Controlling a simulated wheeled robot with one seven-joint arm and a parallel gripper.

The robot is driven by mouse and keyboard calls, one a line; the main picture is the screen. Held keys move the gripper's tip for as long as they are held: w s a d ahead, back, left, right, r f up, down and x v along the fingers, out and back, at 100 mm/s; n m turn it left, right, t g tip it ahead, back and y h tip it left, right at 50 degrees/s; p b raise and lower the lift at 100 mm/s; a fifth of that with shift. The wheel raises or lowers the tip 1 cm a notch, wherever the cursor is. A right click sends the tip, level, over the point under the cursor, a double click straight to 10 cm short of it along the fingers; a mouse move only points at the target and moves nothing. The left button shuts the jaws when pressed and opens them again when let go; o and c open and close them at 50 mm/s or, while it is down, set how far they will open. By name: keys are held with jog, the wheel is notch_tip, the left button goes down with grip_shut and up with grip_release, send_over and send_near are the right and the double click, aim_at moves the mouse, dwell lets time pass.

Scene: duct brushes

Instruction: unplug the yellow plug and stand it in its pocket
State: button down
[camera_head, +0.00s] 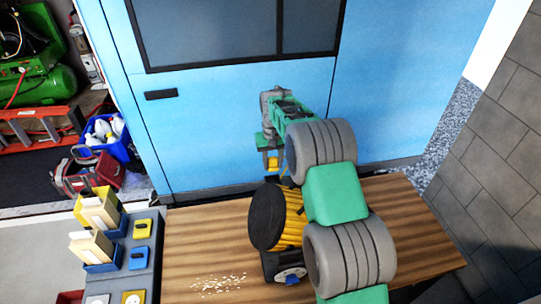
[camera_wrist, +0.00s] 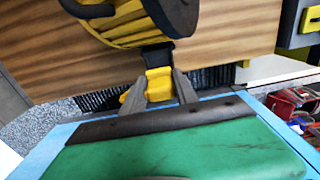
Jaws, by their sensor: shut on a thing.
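The yellow plug (camera_wrist: 159,84) sits between the two grey fingers of my gripper (camera_wrist: 159,96) in the wrist view. The fingers are shut on it. A black piece (camera_wrist: 157,55) adjoins its far end; I cannot tell whether they are joined. In the head view the plug (camera_head: 273,164) shows small below my gripper (camera_head: 271,158), near the far bench edge, behind the yellow reel (camera_head: 292,218) with its black disc. A grey board (camera_head: 147,266) at the left carries yellow and blue holders and square pieces with dark openings. I cannot tell which is the plug's pocket.
The wooden bench (camera_head: 205,235) is mostly bare left of the reel, with pale crumbs (camera_head: 219,284) near the front. A dark unit with a blue dial (camera_head: 290,275) stands below the reel. A blue door (camera_head: 220,120) rises behind, and a tiled wall (camera_head: 500,150) stands right.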

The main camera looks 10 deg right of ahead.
aim_at(273, 183)
jog(key=shift+s+f+b, duration=0.15)
jog(key=shift+f+b, duration=0.15)
jog(key=shift+f, duration=0.3)
jog(key=shift+f+b, duration=1.5)
jog(key=shift+f, duration=1.3)
jog(key=c, duration=1.1)
grip_release()
jog(key=shift+s+f, duration=0.1)
jog(key=shift+o, duration=0.8)
jog(key=shift+r, duration=0.2)
jog(key=shift+o, duration=0.4)
notch_tip(273, 183, up, 13)
jog(key=shift+f+p, duration=0.1)
jog(key=shift+p, duration=0.75)
